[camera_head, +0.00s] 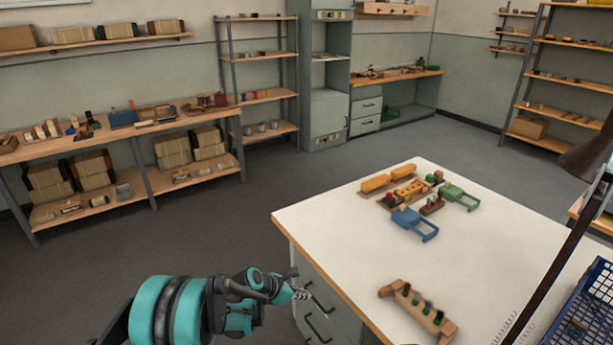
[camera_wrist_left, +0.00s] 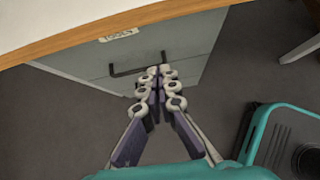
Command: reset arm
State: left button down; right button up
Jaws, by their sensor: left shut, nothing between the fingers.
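My left gripper (camera_head: 301,293) is at the lower middle of the head view, beside the drawers under the white-topped table (camera_head: 330,210) and outside its left edge. In the left wrist view the gripper (camera_wrist_left: 158,72) has its fingertips together with nothing between them. A drawer front with a dark handle (camera_wrist_left: 140,63) and a label (camera_wrist_left: 118,35) shows beyond the fingertips. My right gripper does not show in either view.
On the table are orange, green and blue pieces, including a blue holder (camera_head: 413,223) and a green holder (camera_head: 460,197). A wooden block with dark pegs (camera_head: 418,306) is nearer. A blue crate (camera_head: 592,315) is at lower right. Open floor (camera_head: 200,235) lies left.

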pick_arm(q)
jog(key=s+a+r+m+t+y, duration=0.1)
jog(key=s+a+r+m+y, duration=0.1)
jog(key=s+a+r+m, duration=0.35)
jog(key=s+a+r+m+y, duration=0.25)
jog(key=s+r+m, duration=0.45)
jog(key=r, duration=0.4)
jog(key=s+a+m+y, duration=0.1)
jog(key=s+a+m, duration=0.2)
jog(key=s, duration=0.3)
jog(key=s+a+r+m+y, duration=0.1)
jog(key=s+a+m, duration=0.2)
jog(key=s+m, duration=0.2)
jog(key=s+a+m+t+y, duration=0.1)
jog(key=s+a+m, duration=0.2)
jog(key=s, duration=0.4)
jog(key=shift+r+m, duration=0.15)
jog(key=shift+m, duration=0.3)
